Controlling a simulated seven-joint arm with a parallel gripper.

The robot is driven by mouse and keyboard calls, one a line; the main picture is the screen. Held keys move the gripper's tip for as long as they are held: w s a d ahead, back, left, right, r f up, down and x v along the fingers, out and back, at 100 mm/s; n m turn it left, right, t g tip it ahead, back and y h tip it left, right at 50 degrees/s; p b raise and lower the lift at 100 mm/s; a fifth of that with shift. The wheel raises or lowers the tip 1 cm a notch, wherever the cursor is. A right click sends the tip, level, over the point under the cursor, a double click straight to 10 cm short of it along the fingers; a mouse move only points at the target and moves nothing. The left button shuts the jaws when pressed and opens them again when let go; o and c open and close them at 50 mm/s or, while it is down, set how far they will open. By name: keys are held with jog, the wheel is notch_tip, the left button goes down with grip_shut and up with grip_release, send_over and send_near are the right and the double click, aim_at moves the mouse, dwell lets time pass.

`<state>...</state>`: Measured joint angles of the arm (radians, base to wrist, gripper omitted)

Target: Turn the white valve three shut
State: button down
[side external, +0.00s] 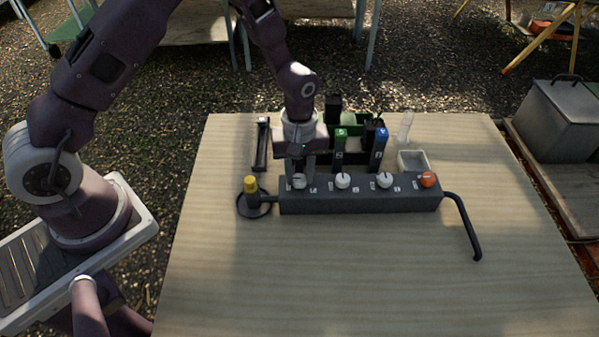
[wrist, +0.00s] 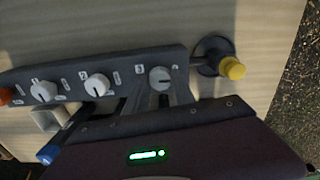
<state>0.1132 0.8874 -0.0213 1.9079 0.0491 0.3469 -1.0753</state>
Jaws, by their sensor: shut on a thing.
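A dark manifold block (side external: 360,200) lies across the table with a row of knobs on top. Its end white knob, valve three (side external: 299,181), is beside the yellow-capped fitting. In the wrist view valve three (wrist: 160,76) has a "3" printed beside it. My gripper (side external: 301,168) points down over this knob and is shut on it, a finger at either side in the wrist view (wrist: 161,91). The fingers partly hide the knob, and its exact angle is hard to read. Two other white knobs (side external: 343,181) (side external: 385,180) and an orange knob (side external: 428,179) stand further along.
The yellow-capped fitting (side external: 251,187) stands close to the block's left end. Behind the block are a rack with green-topped (side external: 340,134) and blue-topped (side external: 379,140) dark pieces and a small white tray (side external: 413,161). A bent pipe (side external: 465,225) leaves the right end. The front table is clear.

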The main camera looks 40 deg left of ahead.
jog(key=m, duration=0.8)
jog(key=shift+m, duration=0.4)
jog(key=m, duration=0.4)
jog(key=shift+m, duration=2.1)
jog(key=c, duration=1.1)
grip_release()
jog(key=shift+o, duration=0.2)
